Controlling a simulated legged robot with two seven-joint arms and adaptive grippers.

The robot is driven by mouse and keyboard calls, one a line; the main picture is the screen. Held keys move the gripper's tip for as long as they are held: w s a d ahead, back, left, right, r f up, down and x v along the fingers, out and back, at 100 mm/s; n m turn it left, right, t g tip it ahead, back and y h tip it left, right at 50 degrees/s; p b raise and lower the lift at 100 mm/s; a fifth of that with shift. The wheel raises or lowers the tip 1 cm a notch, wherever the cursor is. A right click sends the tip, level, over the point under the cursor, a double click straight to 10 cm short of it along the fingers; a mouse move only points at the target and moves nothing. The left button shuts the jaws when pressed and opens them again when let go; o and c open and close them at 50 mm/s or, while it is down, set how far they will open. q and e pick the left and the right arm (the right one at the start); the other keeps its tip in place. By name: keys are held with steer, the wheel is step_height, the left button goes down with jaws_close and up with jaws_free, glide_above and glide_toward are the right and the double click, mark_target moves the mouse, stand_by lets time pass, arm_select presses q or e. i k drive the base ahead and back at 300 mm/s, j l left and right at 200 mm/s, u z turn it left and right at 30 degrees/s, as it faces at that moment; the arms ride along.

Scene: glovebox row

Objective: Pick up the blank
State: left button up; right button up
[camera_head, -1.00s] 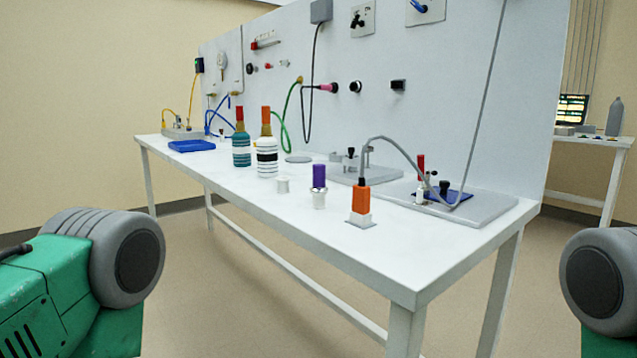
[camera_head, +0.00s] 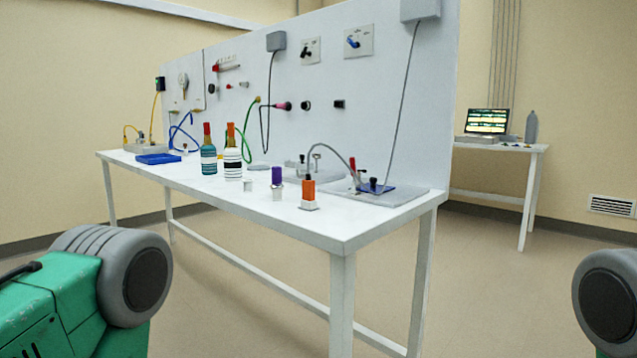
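I cannot tell for sure which item is the blank. A teal striped bottle (camera_head: 208,158) and a white-and-black striped bottle (camera_head: 232,162) stand behind to the left. Neither gripper is in view; only green and grey parts of my own body show at the lower left and right.
A blue tray (camera_head: 158,159) lies at the table's far left end. A grey plate with fixtures (camera_head: 397,198) is at the right end. A white panel (camera_head: 380,75) with hoses and knobs rises behind. A second table (camera_head: 505,147) holds a laptop (camera_head: 487,121). The floor at right is open.

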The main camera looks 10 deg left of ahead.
mark_target(277, 179)
steer(key=j+z, duration=0.15)
steer(key=z, duration=0.25)
steer(key=i+j+z, duration=0.1)
steer(key=z, duration=0.3)
steer(key=j+z, duration=0.25)
steer(key=z, duration=0.15)
steer(key=j+z, duration=0.2)
steer(key=z, duration=0.25)
